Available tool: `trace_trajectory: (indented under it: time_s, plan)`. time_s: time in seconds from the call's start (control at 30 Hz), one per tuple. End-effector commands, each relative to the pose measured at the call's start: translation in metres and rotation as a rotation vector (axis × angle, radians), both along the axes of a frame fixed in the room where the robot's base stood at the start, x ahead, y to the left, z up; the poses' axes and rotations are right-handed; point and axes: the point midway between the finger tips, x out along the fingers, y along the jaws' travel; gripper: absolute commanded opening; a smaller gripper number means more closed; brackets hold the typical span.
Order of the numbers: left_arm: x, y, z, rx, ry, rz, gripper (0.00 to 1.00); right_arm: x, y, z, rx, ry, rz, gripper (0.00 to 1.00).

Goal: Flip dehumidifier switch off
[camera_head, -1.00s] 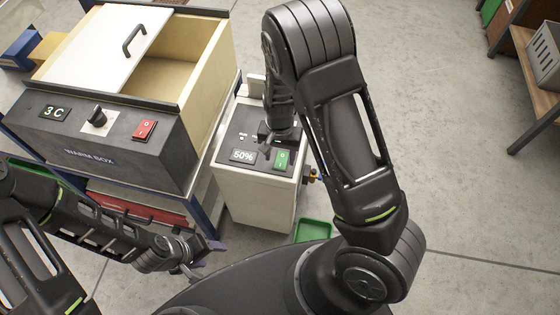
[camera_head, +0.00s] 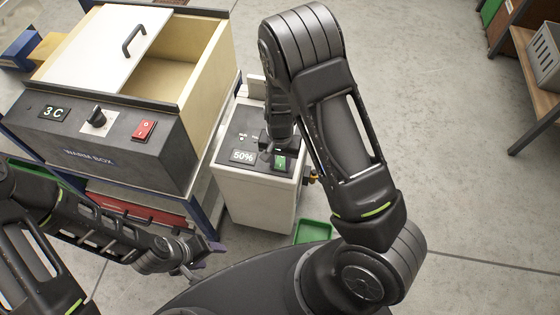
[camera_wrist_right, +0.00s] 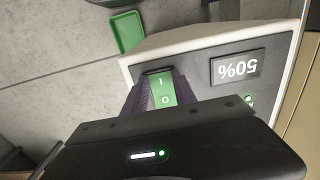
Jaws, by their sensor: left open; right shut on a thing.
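The dehumidifier (camera_head: 253,203) is a pale box with a dark top panel, a "50%" display (camera_head: 243,156) and a green rocker switch (camera_head: 280,162). In the right wrist view the green switch (camera_wrist_right: 162,88), marked I and O, shows between the two fingers of my right gripper (camera_wrist_right: 160,92). That gripper is shut on the switch; its fingertips are partly hidden by the gripper body. In the head view my right gripper (camera_head: 278,148) comes down on the panel from above. My left gripper (camera_head: 202,260) is open and empty, low at the left, away from the dehumidifier.
A warm box (camera_head: 120,145) with a red switch (camera_head: 143,130), a knob and a "3C" display stands to the left of the dehumidifier. A green tray (camera_head: 312,232) lies on the floor in front. Shelving (camera_head: 535,95) stands at far right. Floor between is clear.

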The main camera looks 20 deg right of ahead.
Motion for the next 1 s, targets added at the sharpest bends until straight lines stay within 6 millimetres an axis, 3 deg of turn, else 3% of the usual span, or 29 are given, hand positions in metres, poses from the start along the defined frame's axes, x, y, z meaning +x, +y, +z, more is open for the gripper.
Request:
trace_trajectory:
  time_s: [0.23,0.5,1.0]
  plan:
    - [0.0,0.0,0.0,0.0,0.0,0.0,0.59,0.0,0.0,0.0,0.0,0.0,0.0,0.01]
    - [0.0,0.0,-0.001,0.0,0.0,0.0,0.59,0.001,0.0,0.0,0.014,0.017,-0.002,0.0]
    - [0.0,0.0,-0.012,0.0,-0.001,0.0,0.59,0.006,-0.004,0.004,0.159,0.211,0.0,0.0]
